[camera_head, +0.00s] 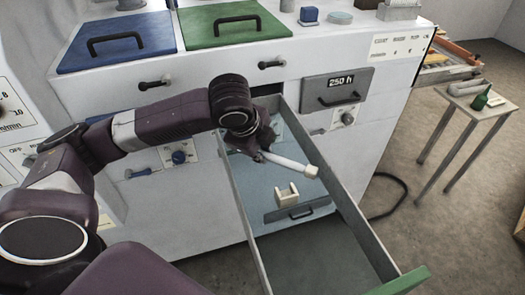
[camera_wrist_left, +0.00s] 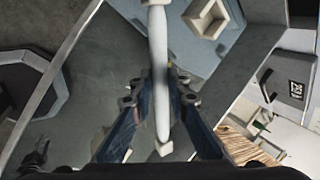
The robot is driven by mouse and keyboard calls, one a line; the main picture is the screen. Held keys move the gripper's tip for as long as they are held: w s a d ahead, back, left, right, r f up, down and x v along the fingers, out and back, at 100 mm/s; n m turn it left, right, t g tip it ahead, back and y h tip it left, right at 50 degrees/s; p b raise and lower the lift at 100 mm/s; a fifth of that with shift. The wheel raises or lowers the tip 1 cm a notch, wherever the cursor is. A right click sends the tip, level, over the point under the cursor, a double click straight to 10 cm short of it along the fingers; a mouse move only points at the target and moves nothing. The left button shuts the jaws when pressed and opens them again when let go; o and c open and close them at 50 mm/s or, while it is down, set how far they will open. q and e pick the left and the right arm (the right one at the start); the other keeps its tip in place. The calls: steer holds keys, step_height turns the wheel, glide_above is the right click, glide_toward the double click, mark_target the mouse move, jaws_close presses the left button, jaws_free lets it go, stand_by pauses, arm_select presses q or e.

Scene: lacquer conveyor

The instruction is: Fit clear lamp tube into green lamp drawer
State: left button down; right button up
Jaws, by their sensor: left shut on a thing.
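The clear lamp tube (camera_head: 290,163) looks whitish, with a pale end cap. My left gripper (camera_head: 262,152) is shut on it near one end and holds it tilted over the open drawer. In the left wrist view the tube (camera_wrist_left: 159,50) runs lengthwise between the fingers of the left gripper (camera_wrist_left: 160,85). The green-fronted lamp drawer (camera_head: 350,212) is pulled out, its green front (camera_head: 402,283) at the lower right. A cream cradle (camera_head: 287,196) shows below the tube and also in the wrist view (camera_wrist_left: 207,18). The tube appears apart from it. My right gripper is not seen.
The white machine (camera_head: 200,75) stands behind, with a blue lid (camera_head: 115,42) and a green lid (camera_head: 232,22). A grey 250 h drawer (camera_head: 337,90) is shut. A dark cable lies on the floor.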

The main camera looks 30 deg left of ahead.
arm_select(q)
steer(key=shift+f, duration=0.1)
steer(key=shift+f, duration=0.5)
steer(key=c, duration=1.8)
jaws_free()
steer(key=shift+c, duration=0.2)
steer(key=shift+r, duration=0.25)
steer(key=v, duration=1.2)
steer(key=shift+r, duration=0.4)
steer(key=shift+d, duration=0.1)
